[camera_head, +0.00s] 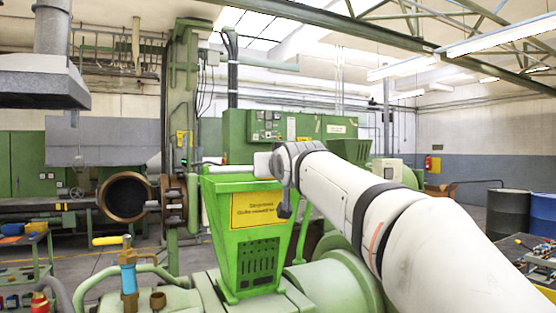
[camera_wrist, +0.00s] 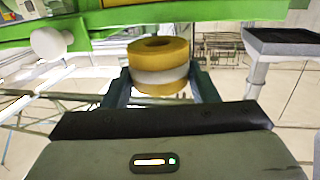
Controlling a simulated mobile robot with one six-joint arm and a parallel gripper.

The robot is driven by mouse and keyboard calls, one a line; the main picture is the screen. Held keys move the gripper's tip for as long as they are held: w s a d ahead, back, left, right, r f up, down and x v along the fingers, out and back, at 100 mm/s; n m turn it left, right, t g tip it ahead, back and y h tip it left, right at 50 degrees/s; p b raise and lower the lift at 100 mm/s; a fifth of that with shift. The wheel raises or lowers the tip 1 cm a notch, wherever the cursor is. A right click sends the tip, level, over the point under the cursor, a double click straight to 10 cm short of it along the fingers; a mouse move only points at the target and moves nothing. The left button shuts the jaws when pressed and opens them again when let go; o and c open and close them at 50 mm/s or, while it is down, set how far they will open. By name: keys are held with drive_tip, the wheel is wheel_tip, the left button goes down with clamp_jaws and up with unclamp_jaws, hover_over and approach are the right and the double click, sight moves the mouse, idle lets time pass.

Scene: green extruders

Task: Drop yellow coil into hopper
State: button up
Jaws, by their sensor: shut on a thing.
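The yellow coil (camera_wrist: 158,55), a thick ring with a pale band around its middle, sits between the two dark fingers of my gripper (camera_wrist: 160,82) in the wrist view. The gripper is shut on its sides. The green hopper (camera_head: 242,226) stands in the middle of the head view, a tapered open-topped box with a yellow label and a slotted front. My wrist is over the hopper's top right. The gripper and coil are hidden behind my arm or too unclear to pick out in the head view. How the coil lies relative to the hopper mouth cannot be told.
The hopper stands on a pale green machine (camera_head: 330,285). A yellow-handled blue valve (camera_head: 128,270) stands at its left. A grey hood (camera_head: 45,80) hangs at upper left. Dark barrels (camera_head: 508,215) stand at right. The wrist view is upside down, with a green edge (camera_wrist: 220,15) close by.

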drive_tip(key=a+p+x, duration=0.2)
drive_tip(key=p+x, duration=0.1)
drive_tip(key=x, duration=0.7)
drive_tip(key=shift+r, duration=0.3)
drive_tip(key=o, duration=1.2)
drive_tip(key=shift+s, duration=0.1)
drive_tip(key=b+v, duration=0.3)
drive_tip(key=v, duration=0.4)
drive_tip(key=shift+s, duration=0.25)
drive_tip(key=shift+d, duration=0.1)
